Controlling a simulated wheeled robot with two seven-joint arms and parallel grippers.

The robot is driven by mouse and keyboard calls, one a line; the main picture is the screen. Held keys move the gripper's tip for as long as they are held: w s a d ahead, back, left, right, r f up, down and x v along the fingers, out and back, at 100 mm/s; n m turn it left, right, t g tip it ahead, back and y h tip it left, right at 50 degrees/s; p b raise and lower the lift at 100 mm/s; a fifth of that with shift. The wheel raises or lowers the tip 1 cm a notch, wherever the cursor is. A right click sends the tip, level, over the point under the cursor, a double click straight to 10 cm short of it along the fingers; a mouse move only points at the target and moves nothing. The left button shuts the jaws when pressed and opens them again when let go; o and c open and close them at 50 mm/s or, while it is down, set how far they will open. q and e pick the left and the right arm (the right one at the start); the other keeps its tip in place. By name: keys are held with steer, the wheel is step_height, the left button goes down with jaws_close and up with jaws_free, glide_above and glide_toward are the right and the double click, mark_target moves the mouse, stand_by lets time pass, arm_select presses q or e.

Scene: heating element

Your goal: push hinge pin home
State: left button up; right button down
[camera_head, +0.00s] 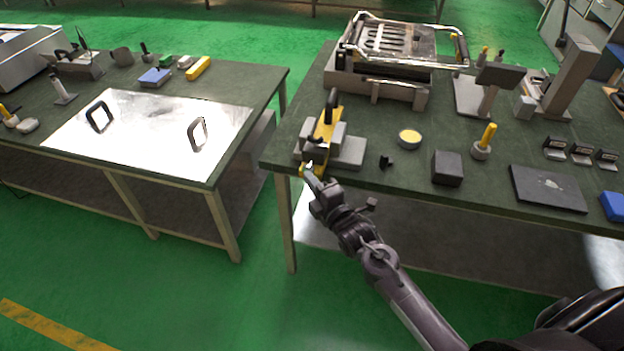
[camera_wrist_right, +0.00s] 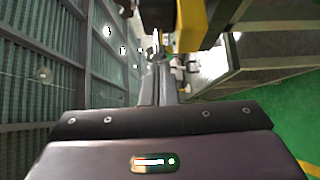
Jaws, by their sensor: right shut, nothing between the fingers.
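A yellow bar with a black upright handle, the hinge part (camera_head: 324,124), stands in a grey block fixture (camera_head: 350,152) at the front left corner of the right-hand table. Its yellow lower end hangs at the table edge. I cannot pick out the hinge pin for certain. My right gripper (camera_head: 311,174) is at this front edge, beside the yellow lower end; whether it touches is unclear. In the right wrist view its narrow fingers (camera_wrist_right: 160,75) are together and hold nothing, with a yellow piece (camera_wrist_right: 191,25) close above right. My left gripper is not in view.
On the right-hand table are a yellow-topped disc (camera_head: 409,138), a small black clip (camera_head: 386,161), a dark block (camera_head: 447,168) and a large metal heater frame (camera_head: 385,72). The left table holds a shiny plate (camera_head: 150,130). A green floor gap separates the tables.

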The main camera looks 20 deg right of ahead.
mark_target(316, 171)
steer(key=shift+w+d+b, duration=0.7)
steer(key=shift+w+d, duration=0.15)
steer(key=shift+w, duration=0.3)
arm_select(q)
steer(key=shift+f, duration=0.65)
arm_select(e)
steer(key=shift+w+d, duration=0.2)
steer(key=shift+w, duration=0.15)
